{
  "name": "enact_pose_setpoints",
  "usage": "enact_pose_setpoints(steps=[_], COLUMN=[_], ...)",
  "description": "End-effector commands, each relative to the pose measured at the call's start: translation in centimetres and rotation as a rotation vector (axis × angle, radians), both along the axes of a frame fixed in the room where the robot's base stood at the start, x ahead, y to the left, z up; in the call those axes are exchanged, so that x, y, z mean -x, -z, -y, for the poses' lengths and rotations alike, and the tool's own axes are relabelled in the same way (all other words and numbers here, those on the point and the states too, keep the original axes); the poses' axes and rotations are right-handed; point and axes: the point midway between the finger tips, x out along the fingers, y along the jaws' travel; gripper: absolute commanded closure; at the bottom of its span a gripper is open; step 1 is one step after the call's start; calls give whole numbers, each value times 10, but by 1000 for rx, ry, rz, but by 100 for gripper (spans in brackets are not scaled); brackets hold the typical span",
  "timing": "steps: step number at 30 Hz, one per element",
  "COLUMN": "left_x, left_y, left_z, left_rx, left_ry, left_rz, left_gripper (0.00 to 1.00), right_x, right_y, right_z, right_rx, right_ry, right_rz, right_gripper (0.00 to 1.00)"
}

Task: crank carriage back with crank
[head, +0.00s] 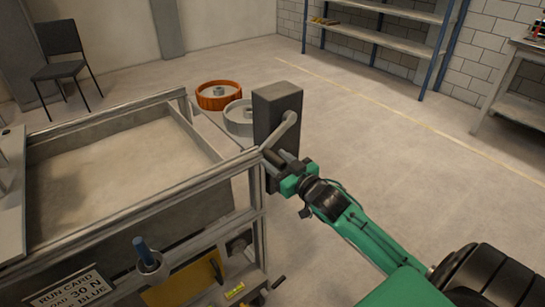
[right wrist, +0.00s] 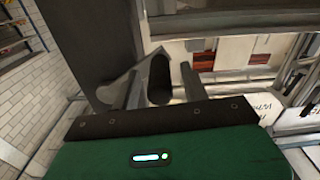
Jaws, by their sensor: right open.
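The crank has a light grey arm (head: 282,131) on the side of a dark grey upright box (head: 277,108) at the sandbed's right corner. The arm slants down toward a dark round handle (right wrist: 159,80). My right gripper (head: 272,168) is at the handle. In the right wrist view its two fingers (right wrist: 163,85) stand apart, with the handle between them; whether either touches it I cannot tell. The sandbed (head: 120,165) is a framed tray of pale sand. I cannot clearly make out the carriage. My left gripper is out of view.
The sandbed's metal frame rail (head: 130,212) runs close to my right gripper. Below it hang a run card (head: 72,290), a blue-handled tool (head: 143,252) and a yellow panel (head: 185,280). Orange (head: 217,95) and grey (head: 240,117) wheels lie behind.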

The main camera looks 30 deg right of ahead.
Motion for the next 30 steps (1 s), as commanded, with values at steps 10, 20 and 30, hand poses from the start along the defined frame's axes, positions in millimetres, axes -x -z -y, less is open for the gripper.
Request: enact_pose_setpoints(steps=[10,20,30], left_x=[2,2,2], left_y=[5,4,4], left_z=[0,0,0], left_rx=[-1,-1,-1], left_ry=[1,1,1], left_rz=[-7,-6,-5], left_gripper=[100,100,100], right_x=[-23,-24,-24], right_y=[0,0,0], right_z=[-2,-2,-2], right_rx=[0,0,-1], right_ry=[1,0,0], right_rz=[0,-1,-1], right_gripper=[55,67,100])
